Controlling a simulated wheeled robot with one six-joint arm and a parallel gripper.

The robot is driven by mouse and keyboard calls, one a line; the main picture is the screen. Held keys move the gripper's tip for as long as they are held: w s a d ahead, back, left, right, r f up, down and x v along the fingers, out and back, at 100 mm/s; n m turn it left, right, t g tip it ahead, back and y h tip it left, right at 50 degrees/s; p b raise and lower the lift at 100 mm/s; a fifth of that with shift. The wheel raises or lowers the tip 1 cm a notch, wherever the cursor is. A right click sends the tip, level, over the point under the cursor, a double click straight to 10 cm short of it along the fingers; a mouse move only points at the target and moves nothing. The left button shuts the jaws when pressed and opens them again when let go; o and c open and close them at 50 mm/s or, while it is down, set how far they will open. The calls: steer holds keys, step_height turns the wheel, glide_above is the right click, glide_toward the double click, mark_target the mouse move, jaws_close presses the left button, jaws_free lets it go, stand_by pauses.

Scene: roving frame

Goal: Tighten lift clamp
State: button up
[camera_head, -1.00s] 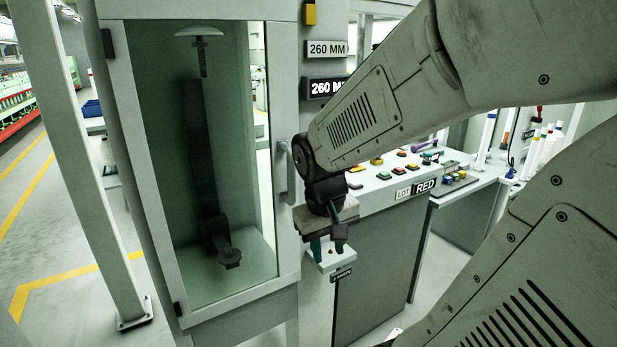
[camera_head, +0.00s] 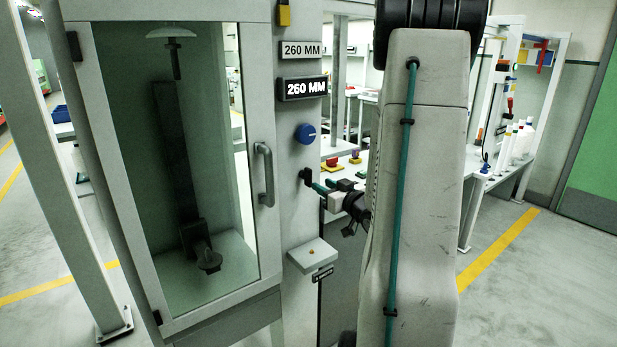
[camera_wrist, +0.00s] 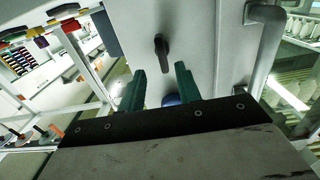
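A small black lever (camera_head: 305,175), which looks like the lift clamp, sits on the grey post right of the glass-doored cabinet. It also shows in the wrist view (camera_wrist: 162,47), beyond my fingertips and lying roughly in line with the gap. My gripper (camera_head: 318,187) points sideways at the post, with its green fingers close to the lever. In the wrist view my gripper (camera_wrist: 158,75) is open, with nothing between the fingers. In the head view the fingers partly overlap, and contact with the lever cannot be told.
A blue round knob (camera_head: 305,133) is on the post above the lever. A small shelf (camera_head: 312,254) juts out below. The cabinet's door handle (camera_head: 265,174) is to the left. A display (camera_head: 302,88) and a label (camera_head: 301,49) both read 260 MM. A bench stands behind my arm.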

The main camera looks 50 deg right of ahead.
mark_target(311, 177)
steer(key=shift+w+r, duration=0.2)
steer(key=shift+w, duration=0.2)
steer(key=x, duration=0.7)
steer(key=shift+r, duration=0.1)
steer(key=shift+c, duration=0.3)
steer(key=c, duration=0.7)
